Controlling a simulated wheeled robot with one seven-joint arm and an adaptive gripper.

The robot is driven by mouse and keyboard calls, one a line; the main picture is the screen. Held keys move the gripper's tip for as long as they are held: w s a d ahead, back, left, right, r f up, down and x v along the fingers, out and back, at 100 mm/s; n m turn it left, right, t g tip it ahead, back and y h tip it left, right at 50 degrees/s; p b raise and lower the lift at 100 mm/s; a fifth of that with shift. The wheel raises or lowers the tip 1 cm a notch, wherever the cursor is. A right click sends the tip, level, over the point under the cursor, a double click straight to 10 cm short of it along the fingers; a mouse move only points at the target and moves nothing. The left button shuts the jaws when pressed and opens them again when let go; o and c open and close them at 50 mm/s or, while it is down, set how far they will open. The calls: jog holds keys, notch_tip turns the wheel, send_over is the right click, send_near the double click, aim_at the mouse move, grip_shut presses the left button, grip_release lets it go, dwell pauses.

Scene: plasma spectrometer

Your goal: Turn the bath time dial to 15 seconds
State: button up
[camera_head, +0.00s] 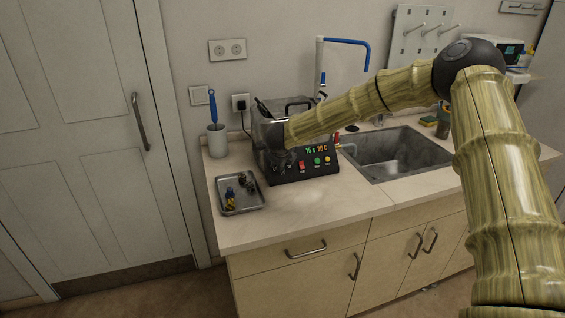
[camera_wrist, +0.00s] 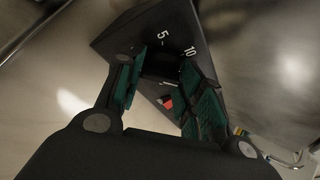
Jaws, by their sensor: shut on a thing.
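The bath unit (camera_head: 318,168) is a dark box with a sloped black front panel, standing on the counter left of the sink. Its display (camera_head: 316,149) shows green and orange digits that appear to read 15 s and 20 C. In the wrist view, the black panel (camera_wrist: 140,38) bears white marks 5 and 10. The bath time dial (camera_wrist: 163,63) is a dark shape between my green-padded fingers; its pointer is hidden. My gripper (camera_wrist: 168,68) is shut on the dial. In the head view, my wrist covers the panel's left part.
A metal tray (camera_head: 239,207) with small dark and yellow items lies left of the unit. A cup with a blue brush (camera_head: 217,141) stands behind it. The sink (camera_head: 400,154) is to the right. A red switch (camera_head: 301,165) and several coloured buttons sit close on the panel.

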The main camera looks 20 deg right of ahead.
jog(key=shift+d+m+g+y, duration=0.15)
jog(key=shift+m+g+y, duration=0.2)
jog(key=shift+m, duration=0.75)
jog(key=o, duration=1)
jog(key=shift+s+r, duration=0.15)
jog(key=shift+r, duration=0.15)
jog(key=v, duration=1.1)
jog(key=shift+s, duration=0.2)
